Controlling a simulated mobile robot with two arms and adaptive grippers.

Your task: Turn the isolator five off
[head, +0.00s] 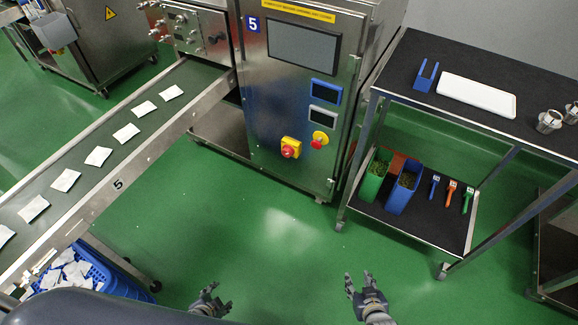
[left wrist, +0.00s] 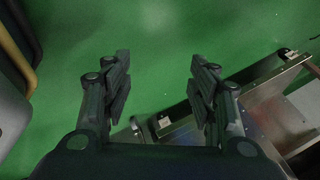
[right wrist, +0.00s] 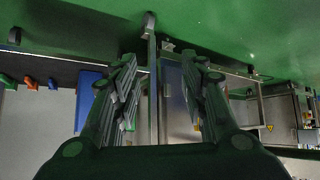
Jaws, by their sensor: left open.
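The isolator, a red rotary knob on a yellow plate (head: 290,148), is low on the front of the steel cabinet (head: 268,115) marked 5 in the head view. Its exact knob angle is too small to tell. A red push button on a yellow base (head: 319,140) sits just right of it. My left gripper (head: 219,296) is open and empty, low in the head view and well short of the cabinet. Its spread fingers also show in the left wrist view (left wrist: 160,75). My right gripper (head: 358,281) is open and empty, also away from the cabinet; its fingers are apart in the right wrist view (right wrist: 163,80).
A conveyor (head: 150,147) with several white teabags runs along the left, with a blue basket (head: 110,279) below its near end. A dark-topped trolley (head: 425,70) with containers and scoops stands right of the cabinet. Green floor (head: 270,235) before the cabinet is clear.

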